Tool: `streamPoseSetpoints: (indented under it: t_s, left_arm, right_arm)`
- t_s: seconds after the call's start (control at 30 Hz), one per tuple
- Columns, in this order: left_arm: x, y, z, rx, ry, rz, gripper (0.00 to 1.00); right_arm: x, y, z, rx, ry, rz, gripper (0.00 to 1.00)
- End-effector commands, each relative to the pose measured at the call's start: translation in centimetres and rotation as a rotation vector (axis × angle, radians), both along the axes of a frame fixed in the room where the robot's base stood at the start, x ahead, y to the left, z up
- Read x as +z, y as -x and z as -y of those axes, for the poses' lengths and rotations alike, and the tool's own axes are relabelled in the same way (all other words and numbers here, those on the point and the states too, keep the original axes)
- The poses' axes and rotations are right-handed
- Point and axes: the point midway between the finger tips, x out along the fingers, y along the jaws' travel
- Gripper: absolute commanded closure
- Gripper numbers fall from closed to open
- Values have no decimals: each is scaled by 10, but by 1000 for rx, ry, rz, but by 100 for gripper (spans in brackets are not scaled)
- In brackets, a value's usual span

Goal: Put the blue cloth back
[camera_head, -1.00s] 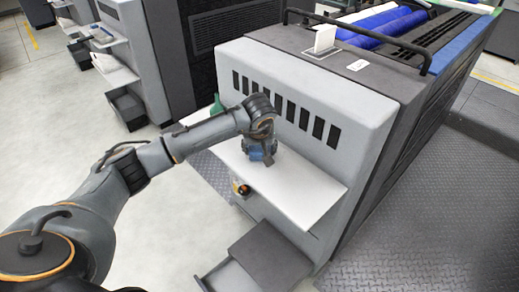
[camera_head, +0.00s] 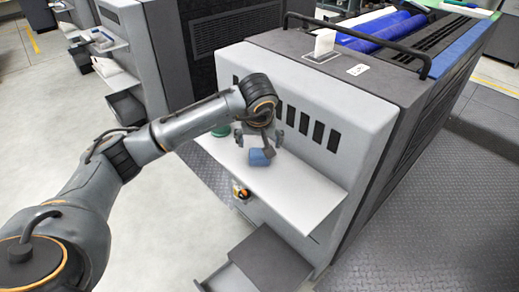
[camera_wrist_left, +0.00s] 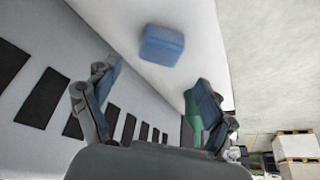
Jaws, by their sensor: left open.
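The blue cloth (camera_head: 260,157) is a small folded block lying on the white shelf (camera_head: 308,200) of the grey machine. In the left wrist view the blue cloth (camera_wrist_left: 161,45) lies on the shelf beyond the fingertips, apart from them. My left gripper (camera_head: 258,140) is above the cloth in the head view, with its fingers spread and nothing between them. It also shows open in the left wrist view (camera_wrist_left: 150,85). My right gripper is not in view.
A green object (camera_head: 220,130) stands on the shelf left of the cloth, partly behind my arm. The machine's slotted front wall (camera_head: 345,120) rises right behind the shelf. An open grey drawer (camera_head: 262,262) juts out below. The shelf's right part is clear.

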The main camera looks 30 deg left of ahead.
Motion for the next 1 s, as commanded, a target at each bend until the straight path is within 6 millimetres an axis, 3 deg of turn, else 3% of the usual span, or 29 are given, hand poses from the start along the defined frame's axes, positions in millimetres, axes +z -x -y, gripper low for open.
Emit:
streamPoseSetpoints:
  t_s: [0.1,0.3,0.87,1.0]
  left_arm:
    - [20,7,3,0,0,3,17]
    - [36,14,6,1,0,1,17]
    - [37,15,8,0,4,0,17]
    - [26,18,34,-22,96,0,17]
  right_arm:
    - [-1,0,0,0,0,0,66]
    - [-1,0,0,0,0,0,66]
    - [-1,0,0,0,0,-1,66]
    - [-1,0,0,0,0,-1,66]
